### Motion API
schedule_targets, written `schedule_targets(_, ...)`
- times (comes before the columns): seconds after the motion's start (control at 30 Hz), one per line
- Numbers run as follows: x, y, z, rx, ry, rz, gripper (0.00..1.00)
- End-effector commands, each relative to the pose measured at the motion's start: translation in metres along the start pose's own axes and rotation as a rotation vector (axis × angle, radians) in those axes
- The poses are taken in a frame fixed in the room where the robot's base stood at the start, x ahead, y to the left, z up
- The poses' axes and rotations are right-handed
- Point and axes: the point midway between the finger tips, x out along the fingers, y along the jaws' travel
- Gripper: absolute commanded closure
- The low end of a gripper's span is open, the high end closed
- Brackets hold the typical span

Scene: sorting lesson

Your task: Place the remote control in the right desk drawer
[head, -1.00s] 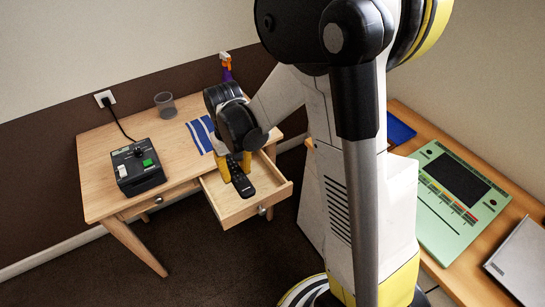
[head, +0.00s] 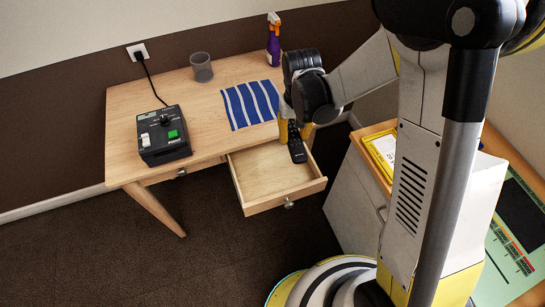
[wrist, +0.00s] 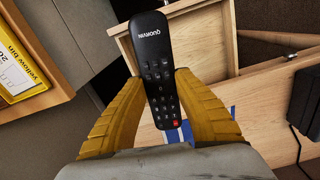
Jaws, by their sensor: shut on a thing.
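The black remote control (head: 297,146) is held by my gripper (head: 290,118), with its yellow fingers on either side of it. In the wrist view the remote (wrist: 158,62) hangs between the two fingers (wrist: 160,88), its lettered end pointing up the picture. The right desk drawer (head: 262,204) is pulled open and its visible floor is empty. In the head view the remote overlaps the drawer's back right corner; its height above the drawer is hard to tell. The drawer also shows in the wrist view (wrist: 122,45), behind the remote.
The wooden desk (head: 130,100) carries a black control box (head: 163,136), a grey cup (head: 201,68), a blue striped cloth (head: 249,104) and a purple spray bottle (head: 273,45). The left drawer (head: 185,171) is shut. A white cabinet (head: 355,190) stands right of the drawer.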

Motion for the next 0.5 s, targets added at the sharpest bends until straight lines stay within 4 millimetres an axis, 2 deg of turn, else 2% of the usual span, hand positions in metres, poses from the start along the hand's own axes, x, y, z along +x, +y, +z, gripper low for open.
schedule_targets(0.1,0.019,-0.030,-0.003,-0.047,0.000,0.000,1.00)
schedule_targets(0.3,0.045,-0.076,-0.003,-0.116,0.001,0.001,1.00)
schedule_targets(0.43,0.057,-0.089,-0.002,-0.135,0.001,0.001,1.00)
schedule_targets(0.5,0.069,-0.092,-0.001,-0.138,0.001,0.001,1.00)
